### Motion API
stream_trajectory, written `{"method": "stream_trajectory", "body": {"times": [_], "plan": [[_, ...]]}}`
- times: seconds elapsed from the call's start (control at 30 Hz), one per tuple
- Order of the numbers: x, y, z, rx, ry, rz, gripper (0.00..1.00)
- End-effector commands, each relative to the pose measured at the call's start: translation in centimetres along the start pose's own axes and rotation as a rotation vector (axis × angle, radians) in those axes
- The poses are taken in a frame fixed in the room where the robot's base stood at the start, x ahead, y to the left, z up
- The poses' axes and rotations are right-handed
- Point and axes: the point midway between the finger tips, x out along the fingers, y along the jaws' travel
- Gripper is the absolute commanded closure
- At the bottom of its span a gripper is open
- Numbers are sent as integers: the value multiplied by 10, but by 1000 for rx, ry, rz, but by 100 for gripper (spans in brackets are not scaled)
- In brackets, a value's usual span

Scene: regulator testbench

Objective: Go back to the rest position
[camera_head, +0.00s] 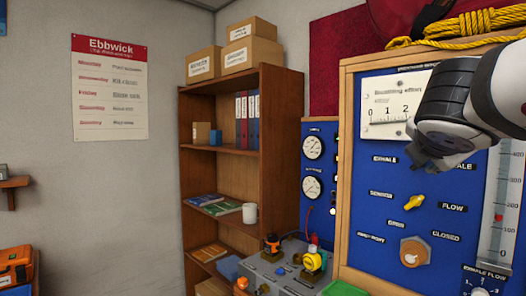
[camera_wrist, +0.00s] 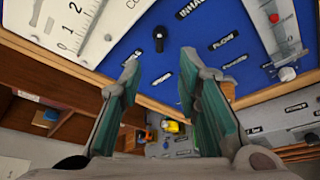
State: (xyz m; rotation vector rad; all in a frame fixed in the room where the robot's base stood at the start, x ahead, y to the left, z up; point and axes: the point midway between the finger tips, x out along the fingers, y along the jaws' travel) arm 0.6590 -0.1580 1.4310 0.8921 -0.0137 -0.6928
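My gripper (camera_head: 437,160) is at the end of my arm, at the upper right of the head view. It hangs in front of the blue testbench panel (camera_head: 375,222), below and beside the white scale meter (camera_head: 395,98). In the wrist view my gripper (camera_wrist: 160,65) has its two greenish fingers spread apart, with nothing between them. The yellow lever (camera_head: 414,202) and the brass knob (camera_head: 414,251) are on the panel below my gripper, apart from it in the head picture.
A glass flow tube (camera_head: 498,215) stands at the right. A side panel has two gauges (camera_head: 313,147). A bench with small fittings (camera_head: 283,272) is at bottom centre. A wooden shelf (camera_head: 273,160) stands against the wall. Yellow rope (camera_head: 470,25) lies above the panel.

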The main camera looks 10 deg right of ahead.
Motion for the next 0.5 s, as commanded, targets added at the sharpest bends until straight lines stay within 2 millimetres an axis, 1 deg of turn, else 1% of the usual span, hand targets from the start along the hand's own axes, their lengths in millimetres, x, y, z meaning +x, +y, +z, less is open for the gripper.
{"method": "stream_trajectory", "body": {"times": [0.37, 0.43, 0.5], "plan": [[-2, 0, 0, 0, 1, 0, 69], [-4, -8, -5, 50, 13, -19, 69], [-10, -24, -16, 171, 40, -64, 69]]}}
